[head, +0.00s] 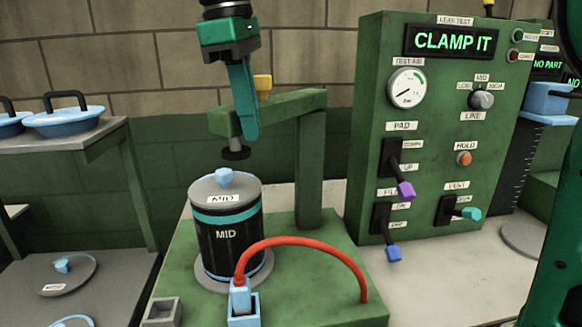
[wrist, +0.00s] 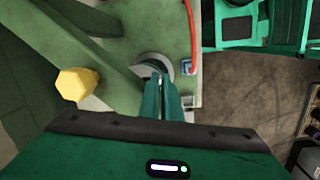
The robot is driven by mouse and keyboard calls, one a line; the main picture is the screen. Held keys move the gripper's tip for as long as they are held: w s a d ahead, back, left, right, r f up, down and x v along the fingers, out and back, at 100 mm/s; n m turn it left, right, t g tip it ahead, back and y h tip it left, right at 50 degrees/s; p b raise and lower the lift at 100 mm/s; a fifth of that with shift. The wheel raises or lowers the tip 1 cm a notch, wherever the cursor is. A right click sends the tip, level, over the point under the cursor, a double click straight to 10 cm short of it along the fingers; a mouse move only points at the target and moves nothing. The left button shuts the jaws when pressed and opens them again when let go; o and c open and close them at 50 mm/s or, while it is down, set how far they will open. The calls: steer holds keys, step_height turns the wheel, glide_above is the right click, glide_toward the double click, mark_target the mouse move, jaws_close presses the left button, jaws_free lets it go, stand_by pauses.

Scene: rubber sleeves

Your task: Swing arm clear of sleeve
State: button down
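The black sleeve (head: 228,250) marked MID, with teal bands, stands upright on the green fixture in the head view. A grey lid (head: 207,187) with a blue knob covers its top. My gripper (head: 251,136) points down above and slightly right of the sleeve, by the fixture's green overhead arm (head: 288,106). In the wrist view, its teal fingers (wrist: 160,80) look closed together with nothing visible between them. A black pad (head: 236,153) hangs from the overhead arm, apart from the lid. Whether my fingers touch the overhead arm is unclear.
A red hose (head: 305,243) arches from a blue connector (head: 240,297) in front of the sleeve. The green panel (head: 435,130) at right reads CLAMP IT and carries levers. A yellow knob (head: 263,83) tops the overhead arm. Shelves at left hold blue lids (head: 65,121).

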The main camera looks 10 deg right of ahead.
steer(key=s+d+f+g+h, duration=0.1)
steer(key=s+d+f+g, duration=0.1)
steer(key=d+f, duration=0.4)
step_height(320, 180, down, 2)
steer(key=shift+s+f, duration=0.1)
steer(key=shift+s, duration=0.2)
stand_by(0.4)
steer(key=shift+a, duration=0.1)
stand_by(1.8)
